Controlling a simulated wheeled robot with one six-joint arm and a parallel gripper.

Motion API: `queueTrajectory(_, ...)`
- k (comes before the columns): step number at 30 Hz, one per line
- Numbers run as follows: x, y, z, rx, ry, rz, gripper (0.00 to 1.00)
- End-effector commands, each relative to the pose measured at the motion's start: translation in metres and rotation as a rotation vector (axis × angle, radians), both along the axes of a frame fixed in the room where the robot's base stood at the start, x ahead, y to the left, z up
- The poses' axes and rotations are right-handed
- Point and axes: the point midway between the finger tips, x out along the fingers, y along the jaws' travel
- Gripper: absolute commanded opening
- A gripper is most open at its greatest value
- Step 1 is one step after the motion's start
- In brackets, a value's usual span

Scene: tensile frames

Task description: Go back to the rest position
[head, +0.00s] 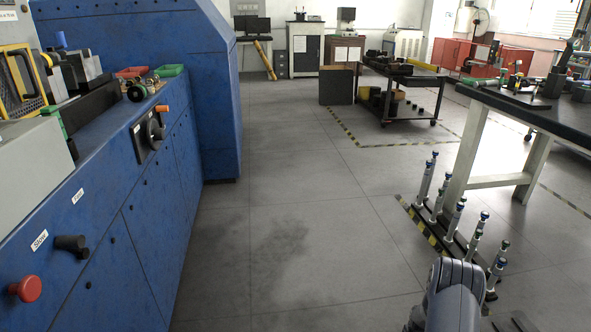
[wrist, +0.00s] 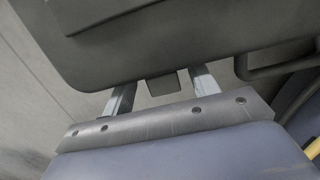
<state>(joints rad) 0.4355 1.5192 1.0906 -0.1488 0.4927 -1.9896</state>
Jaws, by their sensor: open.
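My gripper (wrist: 161,102) shows in the wrist view as two pale metal fingers below a dark body. The fingers stand apart with nothing seen between them. Their tips end at or just behind a grey metal strip (wrist: 150,122) with several bolts; I cannot tell whether they touch it. A blue-grey surface fills the view below the strip. In the head view a grey link of my arm shows at the bottom right, and my gripper is out of that view.
A blue machine (head: 150,200) with a red knob (head: 26,289) lines the left. A dark-topped table (head: 520,108) stands at the right, with a rack of several upright rods (head: 460,240) before it. A black cart (head: 405,88) stands farther back. The middle floor (head: 290,200) is clear.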

Motion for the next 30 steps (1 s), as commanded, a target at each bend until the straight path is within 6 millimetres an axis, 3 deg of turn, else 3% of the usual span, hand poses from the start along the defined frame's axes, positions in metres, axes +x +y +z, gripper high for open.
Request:
queueTrajectory(1,0.001,0.001,0.016,-0.001,-0.001,0.001,0.56)
queueTrajectory(13,-0.001,0.007,0.096,-0.001,-0.001,0.000,0.56)
queueTrajectory(15,-0.002,0.006,0.065,0.002,0.004,0.000,0.56)
queueTrajectory(29,-0.001,-0.001,-0.027,0.001,0.002,0.000,0.56)
queueTrajectory(30,0.000,-0.001,-0.022,-0.012,0.000,0.003,0.56)
